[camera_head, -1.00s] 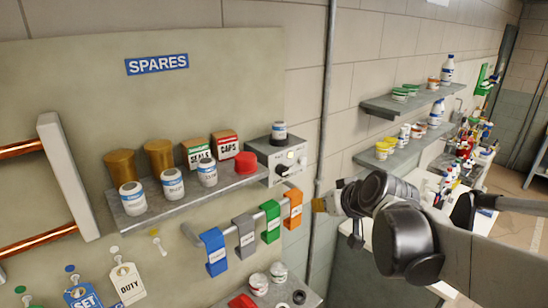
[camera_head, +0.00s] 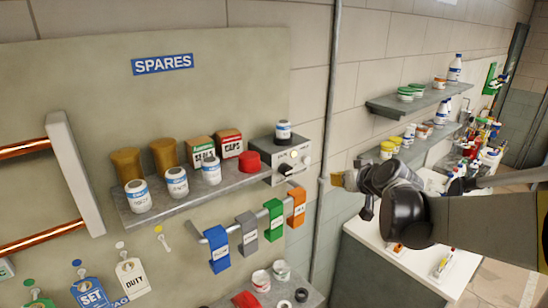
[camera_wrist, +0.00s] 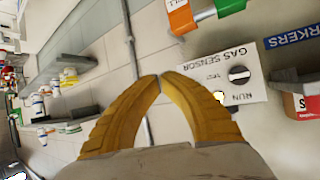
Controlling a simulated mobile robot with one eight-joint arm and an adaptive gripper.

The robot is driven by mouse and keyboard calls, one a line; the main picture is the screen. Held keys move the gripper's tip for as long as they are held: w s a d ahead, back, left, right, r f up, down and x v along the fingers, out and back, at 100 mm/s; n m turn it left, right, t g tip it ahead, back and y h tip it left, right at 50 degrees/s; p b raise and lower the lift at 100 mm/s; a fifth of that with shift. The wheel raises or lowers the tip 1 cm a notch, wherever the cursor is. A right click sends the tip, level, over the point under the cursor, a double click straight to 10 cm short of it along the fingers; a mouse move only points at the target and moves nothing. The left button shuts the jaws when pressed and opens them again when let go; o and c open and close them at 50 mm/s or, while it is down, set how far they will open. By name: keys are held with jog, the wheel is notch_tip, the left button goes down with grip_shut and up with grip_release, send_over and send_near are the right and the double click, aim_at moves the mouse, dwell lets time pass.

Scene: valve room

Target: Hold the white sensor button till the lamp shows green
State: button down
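The gas sensor box (camera_head: 268,157) is grey with a pale front, at the right end of the spares shelf. In the wrist view its front (camera_wrist: 203,72) reads GAS SENSOR, TEST and RUN, beside a black knob (camera_wrist: 239,75). A small yellowish glow (camera_wrist: 219,121) shows near RUN; I see no clear green light. A small pale spot (camera_wrist: 222,96) near the panel's middle may be the white button; I cannot tell for sure. My gripper (camera_head: 338,179) is right of the box and apart from it. In the wrist view its yellow fingertips (camera_wrist: 160,78) meet with nothing between them.
A jar (camera_head: 283,132) stands on the box, with a red cap (camera_head: 250,162) beside it. Coloured tags (camera_head: 276,217) hang on a rail below. A vertical pipe (camera_head: 329,110) runs between box and gripper. Stocked shelves (camera_head: 392,106) and a white bench (camera_head: 395,255) are at right.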

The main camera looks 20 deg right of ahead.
jog(key=w+a, duration=0.2)
jog(key=w, duration=0.5)
jog(key=shift+w+a+b, duration=0.2)
jog(key=shift+a+b, duration=0.1)
jog(key=shift+a, duration=0.05)
dwell(1.1)
jog(key=shift+w+a, duration=0.15)
jog(key=shift+w, duration=0.25)
jog(key=shift+w+a+b, duration=0.15)
jog(key=shift+w+b, duration=0.2)
jog(key=shift+w, duration=0.1)
dwell(0.7)
jog(key=shift+s, duration=0.15)
dwell(1.3)
jog(key=shift+s+d, duration=0.3)
jog(key=shift+s, duration=0.45)
jog(key=shift+s+d, duration=0.3)
jog(key=shift+s, duration=0.5)
jog(key=shift+s+d, duration=0.25)
jog(key=shift+s, duration=0.5)
jog(key=shift+s+d, duration=0.3)
jog(key=shift+s, duration=0.5)
